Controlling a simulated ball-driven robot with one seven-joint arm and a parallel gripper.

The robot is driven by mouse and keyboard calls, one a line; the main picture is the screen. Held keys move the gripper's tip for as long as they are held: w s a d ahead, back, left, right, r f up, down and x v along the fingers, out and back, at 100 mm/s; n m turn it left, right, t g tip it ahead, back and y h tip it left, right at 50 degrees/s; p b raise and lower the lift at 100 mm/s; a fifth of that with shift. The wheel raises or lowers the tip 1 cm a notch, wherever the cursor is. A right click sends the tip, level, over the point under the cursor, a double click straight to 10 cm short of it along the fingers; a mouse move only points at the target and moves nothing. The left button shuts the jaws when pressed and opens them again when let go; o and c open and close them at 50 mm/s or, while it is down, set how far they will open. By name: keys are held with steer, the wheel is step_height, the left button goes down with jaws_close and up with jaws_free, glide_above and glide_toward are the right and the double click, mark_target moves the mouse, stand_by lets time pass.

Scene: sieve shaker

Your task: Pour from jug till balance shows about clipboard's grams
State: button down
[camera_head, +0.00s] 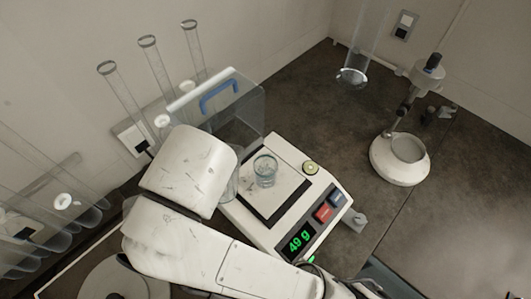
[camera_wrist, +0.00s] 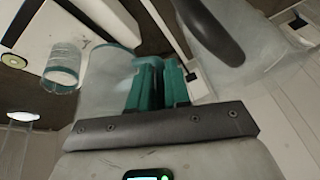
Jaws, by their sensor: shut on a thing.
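The balance (camera_head: 262,236) stands on the dark bench and its green display reads 49 g. My gripper (camera_wrist: 160,78) has teal fingers, close together, shut on what looks like the clear jug (camera_wrist: 103,78), left of the fingers. In the head view my arm hides the gripper; a clear curved edge, probably the jug (camera_head: 231,188), shows left of the pan. The jug's contents and exact tilt are unclear. No clipboard is in view.
A clear panel with a blue handle (camera_head: 219,96) stands just behind the balance. Tall clear tubes (camera_head: 157,70) rise at the back left. A white round-based stand (camera_head: 399,166) is to the right. The bench between balance and stand is mostly clear.

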step_height(320, 180, up, 6)
steer(key=a+t+h+p, duration=0.1)
steer(key=shift+s, duration=0.25)
stand_by(0.4)
steer(key=shift+d+h, duration=0.1)
steer(key=shift+h, duration=0.3)
